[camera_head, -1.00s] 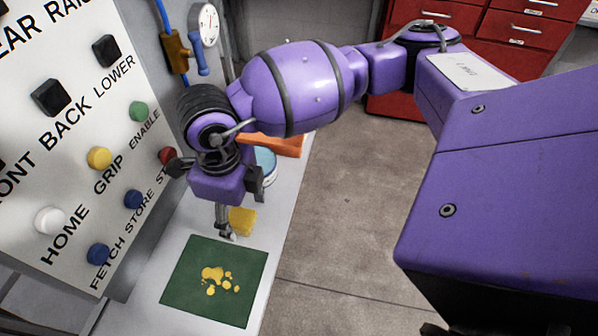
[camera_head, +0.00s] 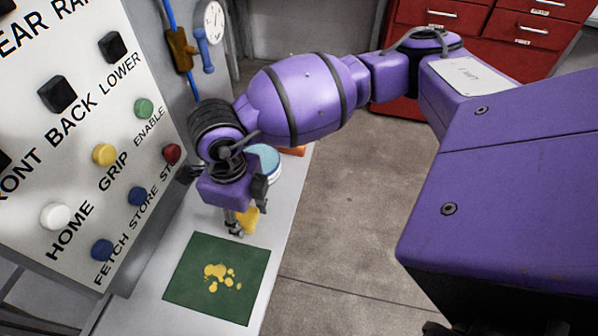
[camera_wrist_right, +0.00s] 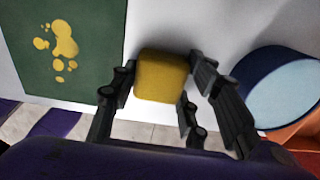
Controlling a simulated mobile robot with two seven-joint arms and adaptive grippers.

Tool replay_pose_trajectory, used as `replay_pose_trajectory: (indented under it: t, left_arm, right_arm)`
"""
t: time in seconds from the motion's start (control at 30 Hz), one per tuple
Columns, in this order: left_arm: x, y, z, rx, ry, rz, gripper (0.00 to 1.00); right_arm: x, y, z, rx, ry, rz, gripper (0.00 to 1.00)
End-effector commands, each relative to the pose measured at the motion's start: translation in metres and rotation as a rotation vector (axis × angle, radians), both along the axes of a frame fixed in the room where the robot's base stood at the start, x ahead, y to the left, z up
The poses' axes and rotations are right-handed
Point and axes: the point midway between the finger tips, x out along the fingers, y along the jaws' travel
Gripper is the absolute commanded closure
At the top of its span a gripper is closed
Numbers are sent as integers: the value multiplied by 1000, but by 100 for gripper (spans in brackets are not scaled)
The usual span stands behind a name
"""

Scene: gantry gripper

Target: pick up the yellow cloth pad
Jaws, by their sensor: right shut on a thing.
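The yellow cloth pad (camera_head: 250,217) is at my right gripper (camera_head: 238,228) above the white bench, just beyond the green mat. In the right wrist view the pad (camera_wrist_right: 162,76) sits between the dark fingers of my right gripper (camera_wrist_right: 163,84), which is shut on it. The gripper hides part of the pad in the head view. I cannot tell whether the pad touches the bench or is slightly off it. My left gripper is not in view.
The green mat (camera_head: 190,290) with yellow spots lies in front. A round tub with a light blue top (camera_head: 264,157) and an orange object (camera_head: 293,151) stand behind. A button panel (camera_head: 60,135) rises at left; red drawers (camera_head: 480,45) stand at back right.

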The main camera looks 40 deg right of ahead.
Motion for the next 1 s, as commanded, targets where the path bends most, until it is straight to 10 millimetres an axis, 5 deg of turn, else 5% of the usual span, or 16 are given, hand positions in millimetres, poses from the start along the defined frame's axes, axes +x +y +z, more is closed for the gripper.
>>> replay_pose_trajectory:
  t: [0.37,0.77,1.0]
  left_arm:
    - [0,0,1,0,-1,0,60]
    - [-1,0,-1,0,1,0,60]
    - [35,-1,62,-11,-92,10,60]
  right_arm:
    - [3,1,31,2,-7,2,84]
    - [-70,-33,101,-3,-1,2,84]
    - [-98,-45,128,-2,-11,-2,84]
